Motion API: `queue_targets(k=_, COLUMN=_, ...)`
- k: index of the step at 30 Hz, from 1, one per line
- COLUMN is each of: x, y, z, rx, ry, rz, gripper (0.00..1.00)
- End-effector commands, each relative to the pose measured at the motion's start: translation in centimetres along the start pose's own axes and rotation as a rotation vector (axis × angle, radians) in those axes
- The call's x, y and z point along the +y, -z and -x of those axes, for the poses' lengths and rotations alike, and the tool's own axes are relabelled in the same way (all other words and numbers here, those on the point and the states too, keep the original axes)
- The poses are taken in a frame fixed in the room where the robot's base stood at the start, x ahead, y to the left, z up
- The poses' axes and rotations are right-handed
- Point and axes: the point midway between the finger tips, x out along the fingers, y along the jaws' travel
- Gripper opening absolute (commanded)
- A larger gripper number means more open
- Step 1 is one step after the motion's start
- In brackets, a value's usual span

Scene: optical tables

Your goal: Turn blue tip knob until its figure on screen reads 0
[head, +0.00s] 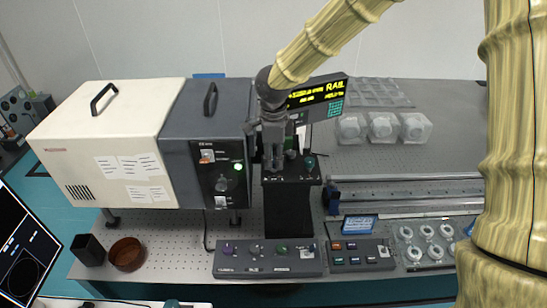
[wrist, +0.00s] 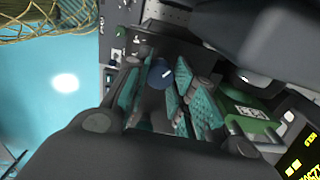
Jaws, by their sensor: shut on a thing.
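The blue tip knob (wrist: 160,73) shows in the wrist view as a dark blue round cap with a small light mark. It sits between the teal finger pads of my gripper (wrist: 163,88), which is shut on it. In the head view my gripper (head: 277,158) points down onto the top of a black pedestal (head: 288,208), and I cannot make out the blue knob there. The screen (head: 318,94) stands behind the gripper with yellow text reading "RAIL"; its smaller figures are unreadable. A corner of the screen (wrist: 302,152) also shows in the wrist view, cut off.
A dark green knob (head: 310,161) stands close right of my gripper on the pedestal. A grey instrument box (head: 216,130) with a lit green lamp is close left. A grey knob panel (head: 268,267) and a button box (head: 357,255) lie in front. Rails (head: 405,192) run to the right.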

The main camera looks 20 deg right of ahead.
Motion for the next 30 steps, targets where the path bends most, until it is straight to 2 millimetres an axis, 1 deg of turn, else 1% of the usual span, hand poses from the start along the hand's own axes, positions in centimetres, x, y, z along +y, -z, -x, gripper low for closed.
queue_targets(k=5, x=0.05, y=0.05, z=-0.21, rx=0.0, ry=-0.002, rz=-0.008, gripper=0.01)
queue_targets(k=15, x=0.05, y=0.09, z=-0.23, rx=0.002, ry=-0.002, rz=-0.126, gripper=0.01)
queue_targets(k=25, x=0.02, y=0.15, z=-0.27, rx=0.003, ry=-0.001, rz=-0.137, gripper=0.01)
queue_targets(k=26, x=0.02, y=0.15, z=-0.28, rx=0.003, ry=-0.001, rz=-0.137, gripper=0.28)
queue_targets(k=27, x=0.02, y=0.15, z=-0.27, rx=0.003, ry=-0.001, rz=-0.137, gripper=0.35)
queue_targets(k=29, x=0.01, y=0.13, z=-0.25, rx=0.002, ry=-0.001, rz=-0.137, gripper=0.46)
queue_targets(k=30, x=0.0, y=0.11, z=-0.23, rx=0.002, ry=-0.001, rz=-0.137, gripper=0.48)
